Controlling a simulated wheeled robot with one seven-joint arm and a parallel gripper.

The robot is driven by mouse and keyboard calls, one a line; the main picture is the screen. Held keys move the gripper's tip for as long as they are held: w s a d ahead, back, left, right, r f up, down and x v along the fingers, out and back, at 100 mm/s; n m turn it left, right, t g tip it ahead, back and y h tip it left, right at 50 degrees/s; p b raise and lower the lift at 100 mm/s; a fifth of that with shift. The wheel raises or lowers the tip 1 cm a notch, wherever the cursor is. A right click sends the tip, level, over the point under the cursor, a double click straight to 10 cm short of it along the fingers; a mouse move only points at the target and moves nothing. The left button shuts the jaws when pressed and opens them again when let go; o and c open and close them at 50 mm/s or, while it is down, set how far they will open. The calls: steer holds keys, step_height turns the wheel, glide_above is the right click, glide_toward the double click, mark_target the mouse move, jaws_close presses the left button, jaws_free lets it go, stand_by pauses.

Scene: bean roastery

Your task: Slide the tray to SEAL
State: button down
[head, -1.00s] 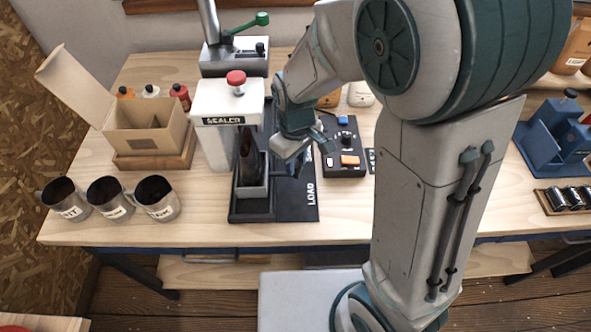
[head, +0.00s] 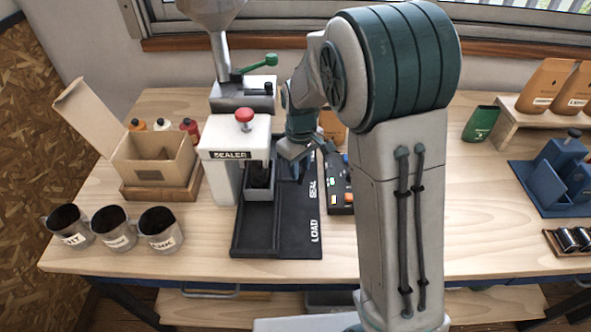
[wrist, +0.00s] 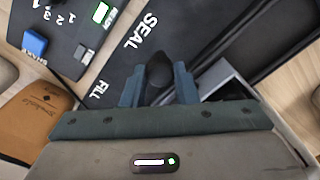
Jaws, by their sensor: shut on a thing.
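The grey tray (head: 262,194) sits in the track of the black slide board (head: 277,243), beside the SEAL lettering and back from LOAD. A dark bag (head: 259,174) stands in it, next to the white sealer (head: 222,180) with its red knob. My gripper (head: 292,160) is low over the board at the tray's right side. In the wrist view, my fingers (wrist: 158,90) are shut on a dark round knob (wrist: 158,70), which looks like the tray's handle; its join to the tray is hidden. The grey tray rim (wrist: 222,72) shows right of them.
A control box (head: 340,190) with buttons stands right of the board, partly behind my arm. A metal hopper with a green lever (head: 258,62) stands behind. Left are an open carton (head: 155,155) and several labelled metal cups (head: 160,230). The table front is clear.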

steer(key=c, duration=1.1)
jaws_free()
steer(key=shift+r, duration=0.15)
step_height(320, 180, up, 14)
steer(key=shift+f+b, duration=0.2)
steer(key=shift+b, duration=0.15)
steer(key=s+d+f+m+t, duration=0.1)
steer(key=s+d+m, duration=0.1)
steer(key=s, duration=0.5)
steer(key=s+d+m+t, duration=0.1)
steer(key=s+d+m, duration=0.2)
steer(key=s, duration=0.4)
steer(key=s+d+f+m+t, duration=0.1)
steer(key=s+d+m, duration=0.2)
steer(key=s, duration=0.4)
steer(key=shift+d+f, duration=0.3)
steer(key=shift+d, duration=0.5)
